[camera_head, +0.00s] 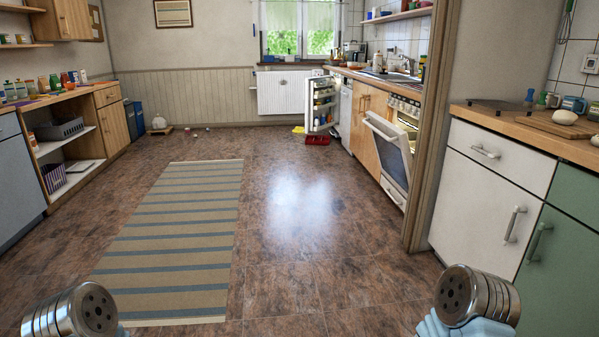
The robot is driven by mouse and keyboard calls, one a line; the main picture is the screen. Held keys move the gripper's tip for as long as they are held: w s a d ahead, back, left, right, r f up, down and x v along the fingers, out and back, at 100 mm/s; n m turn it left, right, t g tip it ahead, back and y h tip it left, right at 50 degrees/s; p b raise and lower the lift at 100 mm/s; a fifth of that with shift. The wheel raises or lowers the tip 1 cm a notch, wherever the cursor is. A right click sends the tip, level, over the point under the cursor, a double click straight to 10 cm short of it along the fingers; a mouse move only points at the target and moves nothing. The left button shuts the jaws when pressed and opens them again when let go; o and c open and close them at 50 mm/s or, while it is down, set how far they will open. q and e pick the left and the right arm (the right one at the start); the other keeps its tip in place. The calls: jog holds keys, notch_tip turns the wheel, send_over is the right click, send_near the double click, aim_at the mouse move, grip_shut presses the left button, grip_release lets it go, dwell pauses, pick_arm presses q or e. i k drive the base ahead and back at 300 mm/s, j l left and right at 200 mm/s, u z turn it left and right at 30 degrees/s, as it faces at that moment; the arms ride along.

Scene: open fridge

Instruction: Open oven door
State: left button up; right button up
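The white oven (405,107) stands in the right-hand counter row, some way ahead of me. Its door (391,150) hangs partly open, tilted out from the top over the floor. A pale bar handle (381,127) runs along the door's upper edge. The inside of the oven is mostly hidden behind the door and the door frame post. Only metal parts of my two arms show at the bottom left and bottom right corners, far from the oven. Neither of my grippers is in view.
A striped rug (170,240) lies on the left of the brown floor (300,225), which is clear toward the oven. A wooden post (432,125) and white cabinet (484,190) stand at right. Beyond the oven, a small fridge (321,103) stands open near a red dustpan (318,140).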

aim_at(392, 144)
jog(key=i+j, duration=0.1)
jog(key=i, duration=2.55)
